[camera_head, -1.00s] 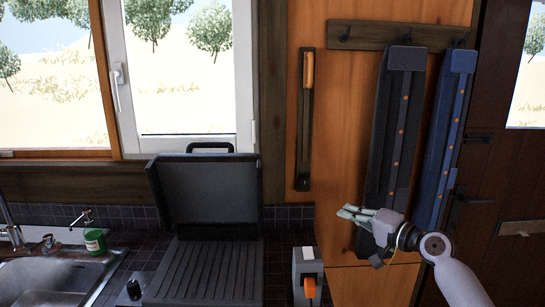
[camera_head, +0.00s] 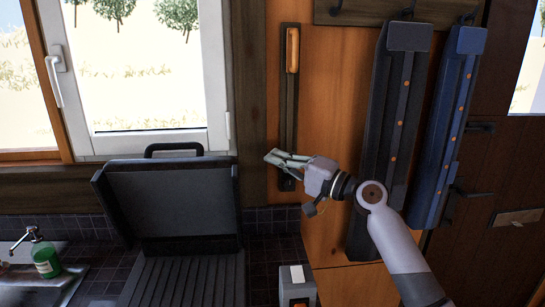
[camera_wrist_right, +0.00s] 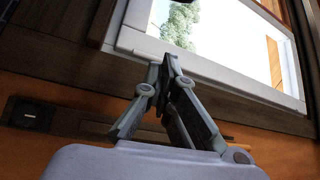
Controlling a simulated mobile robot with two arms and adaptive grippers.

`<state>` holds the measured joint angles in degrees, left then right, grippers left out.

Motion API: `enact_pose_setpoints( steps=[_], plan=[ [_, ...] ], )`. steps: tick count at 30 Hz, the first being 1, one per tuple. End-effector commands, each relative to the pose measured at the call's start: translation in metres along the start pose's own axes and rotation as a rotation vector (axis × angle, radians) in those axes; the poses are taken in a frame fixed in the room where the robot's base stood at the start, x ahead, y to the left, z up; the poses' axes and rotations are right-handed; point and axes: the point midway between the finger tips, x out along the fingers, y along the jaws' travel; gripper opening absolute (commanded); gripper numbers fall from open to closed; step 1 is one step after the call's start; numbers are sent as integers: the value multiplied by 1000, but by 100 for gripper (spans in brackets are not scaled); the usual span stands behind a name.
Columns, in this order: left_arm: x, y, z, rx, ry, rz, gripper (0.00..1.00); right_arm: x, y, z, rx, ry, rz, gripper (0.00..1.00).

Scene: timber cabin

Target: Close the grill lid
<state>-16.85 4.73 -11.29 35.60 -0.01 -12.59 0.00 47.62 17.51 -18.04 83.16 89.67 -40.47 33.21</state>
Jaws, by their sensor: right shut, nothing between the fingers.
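The black grill stands on the tiled counter with its lid (camera_head: 185,203) raised upright and leaning back. The lid's handle (camera_head: 174,148) shows at its top edge, in front of the window. The ribbed grill plate (camera_head: 187,278) is exposed below, cut off at the bottom of the head view. My right gripper (camera_head: 268,158) is shut and empty, pointing left, to the right of the lid and apart from it in the picture. In the right wrist view its fingers (camera_wrist_right: 165,62) meet at the tips, with the window frame beyond. My left gripper is not in view.
A sink with a green soap bottle (camera_head: 45,259) is at the left. A grey box (camera_head: 297,286) stands right of the grill. A wall strip with an orange piece (camera_head: 292,50) is behind my right gripper.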

Motion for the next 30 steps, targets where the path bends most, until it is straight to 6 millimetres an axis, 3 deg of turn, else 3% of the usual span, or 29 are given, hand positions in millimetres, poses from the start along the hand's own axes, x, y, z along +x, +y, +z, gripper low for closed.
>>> enact_pose_setpoints(
  steps=[3,6,14,20,30],
  plan=[
    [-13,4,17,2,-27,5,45,26,-5,0,4,-2,-1,0],
    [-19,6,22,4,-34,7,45,44,-4,0,4,-2,-1,0],
    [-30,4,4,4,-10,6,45,84,-3,0,3,-1,1,0],
    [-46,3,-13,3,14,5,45,67,-2,17,0,-1,3,0],
    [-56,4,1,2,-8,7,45,55,0,32,0,0,2,0]
  ],
)
